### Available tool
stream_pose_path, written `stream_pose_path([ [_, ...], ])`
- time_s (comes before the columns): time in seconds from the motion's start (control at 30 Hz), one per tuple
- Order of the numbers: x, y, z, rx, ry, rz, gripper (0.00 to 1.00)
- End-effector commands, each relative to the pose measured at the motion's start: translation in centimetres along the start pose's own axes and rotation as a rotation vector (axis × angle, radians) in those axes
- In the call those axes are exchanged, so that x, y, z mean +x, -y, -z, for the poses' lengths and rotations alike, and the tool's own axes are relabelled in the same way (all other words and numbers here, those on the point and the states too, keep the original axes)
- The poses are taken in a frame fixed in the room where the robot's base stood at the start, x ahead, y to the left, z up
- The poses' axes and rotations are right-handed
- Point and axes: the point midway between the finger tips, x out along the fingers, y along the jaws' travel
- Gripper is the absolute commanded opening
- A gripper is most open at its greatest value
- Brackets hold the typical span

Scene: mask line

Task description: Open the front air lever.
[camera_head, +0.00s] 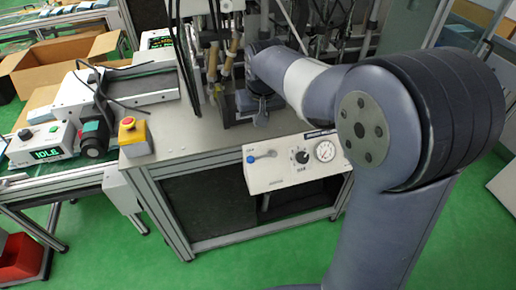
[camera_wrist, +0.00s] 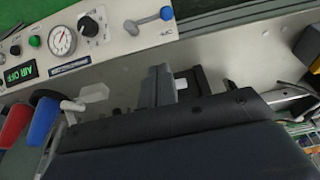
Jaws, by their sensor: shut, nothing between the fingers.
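The front air lever (camera_head: 262,156) is a small grey bar with a blue knob on the left of a white panel on the bench's front. In the wrist view the lever (camera_wrist: 148,20) appears turned around, with its blue knob on the right. My gripper (camera_head: 260,118) is above the bench's front edge, behind and above the panel, apart from the lever. In the wrist view my gripper (camera_wrist: 170,85) shows dark fingers shut with nothing held, below the lever in the picture. My wrist's dark body hides much of the lower part.
The panel (camera_head: 290,177) also carries a black dial (camera_head: 301,156) and a round gauge (camera_head: 325,151). A yellow box with a red button (camera_head: 134,136) stands left on the bench. Machine posts rise behind my gripper.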

Motion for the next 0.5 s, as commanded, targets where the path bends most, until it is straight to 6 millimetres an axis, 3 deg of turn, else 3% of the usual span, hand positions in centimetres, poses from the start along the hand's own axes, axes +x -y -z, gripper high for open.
stream_pose_path([
  [0.17, 1.1, 0.0, -0.1, 0.001, 0.003, 0.0, 0.0],
  [0.5, 7.9, -0.1, -0.1, 0.001, 0.006, 0.0, 0.0],
])
